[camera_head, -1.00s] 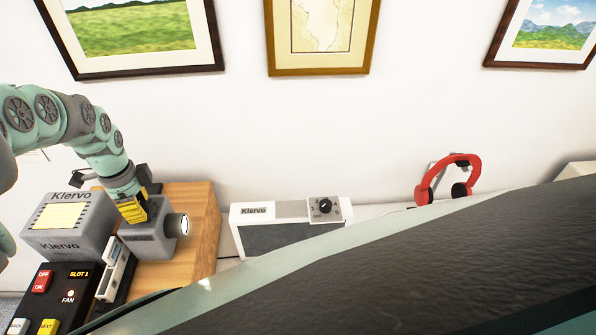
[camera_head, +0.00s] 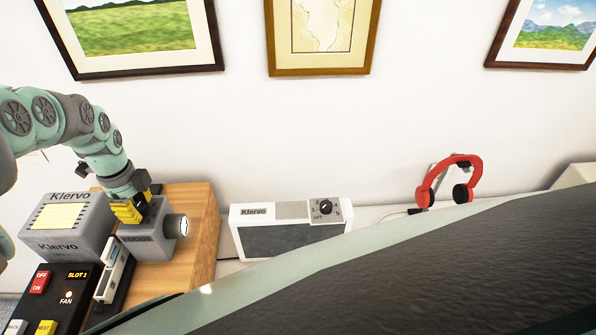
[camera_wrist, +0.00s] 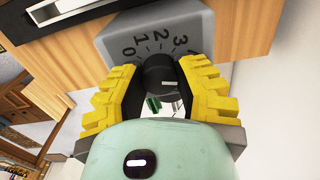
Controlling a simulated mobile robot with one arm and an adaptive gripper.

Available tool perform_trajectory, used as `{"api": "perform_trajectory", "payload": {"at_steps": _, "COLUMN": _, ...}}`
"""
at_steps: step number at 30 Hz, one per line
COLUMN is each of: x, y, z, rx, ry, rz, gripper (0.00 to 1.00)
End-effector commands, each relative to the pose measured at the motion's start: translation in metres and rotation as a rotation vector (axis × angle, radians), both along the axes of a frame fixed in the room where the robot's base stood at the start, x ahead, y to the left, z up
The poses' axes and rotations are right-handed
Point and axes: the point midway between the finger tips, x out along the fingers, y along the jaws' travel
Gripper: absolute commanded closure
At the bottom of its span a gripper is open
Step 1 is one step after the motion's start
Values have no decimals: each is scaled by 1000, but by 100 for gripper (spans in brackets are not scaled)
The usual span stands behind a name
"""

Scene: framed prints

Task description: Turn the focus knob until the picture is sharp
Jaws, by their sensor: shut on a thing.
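The focus knob (camera_wrist: 160,75) is a black knob with a white mark, on a grey face with numbers from 0 to 3 and beyond. My gripper (camera_wrist: 157,95) has its yellow fingers on both sides of the knob and is shut on it. In the head view my gripper (camera_head: 133,210) reaches down onto the grey focus unit (camera_head: 150,242) of the projector, with the lens (camera_head: 182,226) pointing right. The knob is hidden there by the fingers. The projected picture is not visible in either view.
The Klervo lamp housing (camera_head: 66,229) stands left of the focus unit. In front are a slide carrier (camera_head: 112,273) and a control box (camera_head: 60,293) with red, white and yellow buttons. A speaker (camera_head: 290,236), red headphones (camera_head: 450,183) and framed prints (camera_head: 318,38) are to the right and above.

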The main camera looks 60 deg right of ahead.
Motion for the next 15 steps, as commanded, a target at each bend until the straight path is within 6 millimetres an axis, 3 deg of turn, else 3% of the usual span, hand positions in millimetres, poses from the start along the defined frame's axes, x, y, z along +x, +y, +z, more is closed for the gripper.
{"api": "perform_trajectory", "payload": {"at_steps": 3, "x": 3, "y": 1, "z": 0, "rx": -1, "ry": -7, "rz": 4, "gripper": 100}}
{"api": "perform_trajectory", "payload": {"at_steps": 4, "x": 3, "y": 1, "z": 0, "rx": -2, "ry": -8, "rz": 4, "gripper": 64}}
{"api": "perform_trajectory", "payload": {"at_steps": 12, "x": 1, "y": 1, "z": 0, "rx": -1, "ry": -4, "rz": 3, "gripper": 36}}
{"api": "perform_trajectory", "payload": {"at_steps": 15, "x": 1, "y": 1, "z": 0, "rx": -1, "ry": -3, "rz": 3, "gripper": 34}}
